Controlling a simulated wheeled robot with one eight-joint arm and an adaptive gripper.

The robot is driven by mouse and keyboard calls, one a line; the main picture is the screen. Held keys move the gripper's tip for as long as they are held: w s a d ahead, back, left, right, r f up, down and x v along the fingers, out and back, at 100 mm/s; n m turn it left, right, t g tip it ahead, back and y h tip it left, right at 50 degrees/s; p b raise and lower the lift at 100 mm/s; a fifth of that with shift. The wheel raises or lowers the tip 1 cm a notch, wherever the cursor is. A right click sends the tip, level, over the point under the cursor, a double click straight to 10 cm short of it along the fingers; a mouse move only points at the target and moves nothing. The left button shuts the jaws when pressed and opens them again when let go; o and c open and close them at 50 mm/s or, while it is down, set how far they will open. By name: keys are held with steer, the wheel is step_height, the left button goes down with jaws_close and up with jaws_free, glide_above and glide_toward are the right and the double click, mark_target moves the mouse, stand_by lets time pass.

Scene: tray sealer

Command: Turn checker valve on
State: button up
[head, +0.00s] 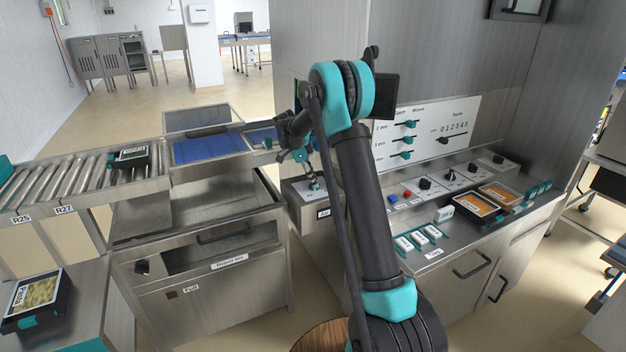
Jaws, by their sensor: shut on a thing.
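My gripper (309,174) points down at the small steel box (306,207) at the left end of the control console. Its fingers are shut on a small valve handle (314,186) on the sloped top of that box. The fingers and my arm hide part of the handle, so its exact angle is hard to tell. A small label, too small to read surely, is on the box's front.
A roller conveyor (75,180) and a steel cabinet (200,260) are left.

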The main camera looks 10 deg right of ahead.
steer(key=m+g, duration=0.1)
steer(key=m, duration=0.3)
steer(key=shift+w+m+g+y, duration=0.1)
steer(key=shift+m+g+y, duration=0.2)
steer(key=shift+g, duration=0.1)
stand_by(0.4)
steer(key=o, duration=1.2)
steer(key=shift+c, duration=0.2)
step_height(320, 180, up, 10)
